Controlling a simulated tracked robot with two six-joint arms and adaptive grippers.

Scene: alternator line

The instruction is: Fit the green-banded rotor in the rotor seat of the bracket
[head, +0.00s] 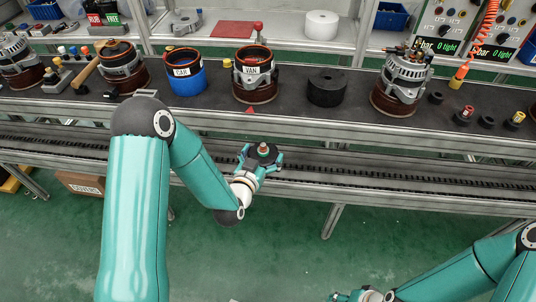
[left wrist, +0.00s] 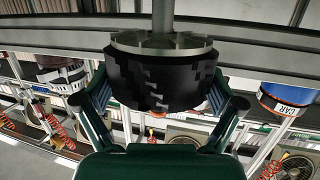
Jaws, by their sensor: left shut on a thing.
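My left gripper (head: 261,160) is shut on a dark rotor (head: 263,150) with a light metal top and a short shaft. It holds the rotor in the air in front of the line's front rail. In the left wrist view the rotor (left wrist: 160,78) sits between the fingers, with a grey disc and shaft on it. No green band can be made out on it. A brown-and-grey housing labelled VAN (head: 253,78) stands on the line behind the gripper; I cannot tell which part is the bracket's rotor seat. My right gripper (head: 352,297) shows only partly at the bottom edge.
A blue CAR pot (head: 184,75), a black cylinder (head: 327,88) and an alternator assembly (head: 400,82) stand on the dark bench. Small parts (head: 464,115) lie at the right. A metal rail (head: 400,150) runs along the front. Green floor is open below.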

